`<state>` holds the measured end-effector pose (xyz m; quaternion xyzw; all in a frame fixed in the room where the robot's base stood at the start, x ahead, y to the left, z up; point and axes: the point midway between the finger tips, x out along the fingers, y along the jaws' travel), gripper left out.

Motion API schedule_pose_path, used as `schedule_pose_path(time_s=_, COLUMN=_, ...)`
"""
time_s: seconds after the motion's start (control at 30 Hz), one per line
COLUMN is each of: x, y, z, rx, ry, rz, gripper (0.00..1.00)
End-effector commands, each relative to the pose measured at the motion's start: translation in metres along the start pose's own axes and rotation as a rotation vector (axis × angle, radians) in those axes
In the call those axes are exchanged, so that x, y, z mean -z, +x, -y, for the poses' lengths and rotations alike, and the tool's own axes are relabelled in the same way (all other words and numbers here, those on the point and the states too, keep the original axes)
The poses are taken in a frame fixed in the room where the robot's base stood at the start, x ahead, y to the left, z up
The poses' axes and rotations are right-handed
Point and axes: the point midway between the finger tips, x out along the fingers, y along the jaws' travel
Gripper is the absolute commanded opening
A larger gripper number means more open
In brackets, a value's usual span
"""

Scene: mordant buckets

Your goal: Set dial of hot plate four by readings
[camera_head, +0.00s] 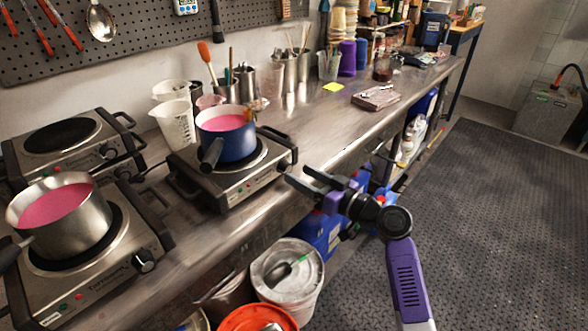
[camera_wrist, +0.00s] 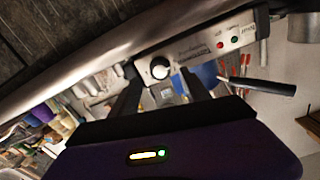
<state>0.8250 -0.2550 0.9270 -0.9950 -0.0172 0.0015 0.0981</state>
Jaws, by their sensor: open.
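A hot plate (camera_head: 235,186) with a blue pot (camera_head: 232,143) of pink liquid stands on the steel bench, its dial (camera_head: 283,165) on the front panel. My gripper (camera_head: 299,174) is open just in front of this dial. In the wrist view the dial (camera_wrist: 159,68) shows between the two fingertips of my gripper (camera_wrist: 158,74); I cannot tell whether they touch it. Red (camera_wrist: 220,45) and green lights sit beside it. The dial's setting is too small to read. Another hot plate at front left has its own dial (camera_head: 145,260). No plate number or reading is legible.
A steel pot (camera_head: 68,222) of pink liquid sits on the front left plate; the rear left plate (camera_head: 60,138) is bare. The blue pot's black handle (camera_head: 211,153) points forward. White and orange buckets (camera_head: 290,268) stand below the bench edge. The floor at right is clear.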

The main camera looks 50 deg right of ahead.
Motion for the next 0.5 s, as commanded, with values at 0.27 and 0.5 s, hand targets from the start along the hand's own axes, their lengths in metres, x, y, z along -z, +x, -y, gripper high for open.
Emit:
schedule_pose_path(time_s=0.27, x=0.000, y=0.031, z=0.000, rx=0.001, ry=0.001, rz=0.001, gripper=0.55)
schedule_pose_path(time_s=0.5, x=0.000, y=0.035, z=0.001, rx=0.000, ry=0.000, rz=0.001, gripper=0.55)
